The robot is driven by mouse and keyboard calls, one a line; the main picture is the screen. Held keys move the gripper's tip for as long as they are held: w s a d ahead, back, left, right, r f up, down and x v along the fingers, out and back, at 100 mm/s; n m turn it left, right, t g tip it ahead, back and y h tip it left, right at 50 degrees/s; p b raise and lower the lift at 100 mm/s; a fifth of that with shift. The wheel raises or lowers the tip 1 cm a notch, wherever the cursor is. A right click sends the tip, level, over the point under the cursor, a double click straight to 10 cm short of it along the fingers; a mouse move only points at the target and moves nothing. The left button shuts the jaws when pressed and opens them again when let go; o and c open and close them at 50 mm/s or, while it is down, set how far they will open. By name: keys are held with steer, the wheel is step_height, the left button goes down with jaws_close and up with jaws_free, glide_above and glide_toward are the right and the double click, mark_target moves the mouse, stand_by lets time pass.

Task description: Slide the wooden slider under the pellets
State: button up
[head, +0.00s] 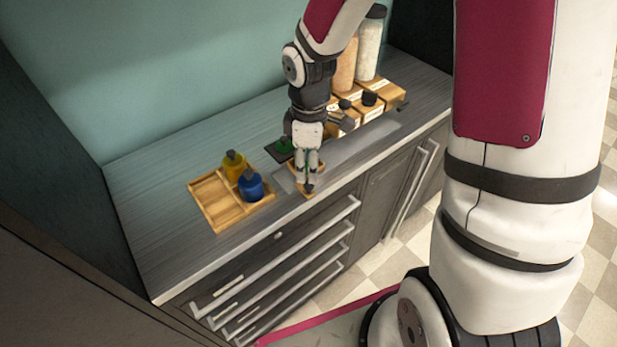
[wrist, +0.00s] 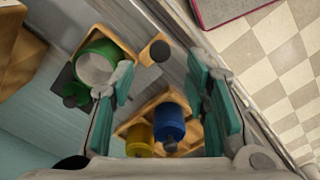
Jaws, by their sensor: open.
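A wooden piece with a dark round knob, seemingly the slider (head: 317,184), lies at the counter's front edge. The wrist view shows its wood (wrist: 132,40) and knob (wrist: 159,51) between and beyond my fingertips. A green cup (wrist: 92,55) with a pale inside is on or beside the wood; which, I cannot tell. My gripper (head: 307,182) points down over the slider. Its teal fingers (wrist: 160,75) are apart with nothing held between them. Tall clear jars with pale (head: 369,48) and orange-tan contents (head: 345,68), possibly pellets, stand at the back, partly hidden by my arm.
A wooden tray (head: 207,190) holds a yellow bottle (head: 234,165) and a blue bottle (head: 251,185) to the left. Labelled wooden boxes (head: 385,91) stand below the jars. A small dark tray with a green item (head: 284,146) is behind my gripper. The left counter is clear.

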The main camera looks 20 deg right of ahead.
step_height(320, 180, down, 6)
steer(key=shift+r, duration=0.1)
stand_by(0.4)
jaws_close()
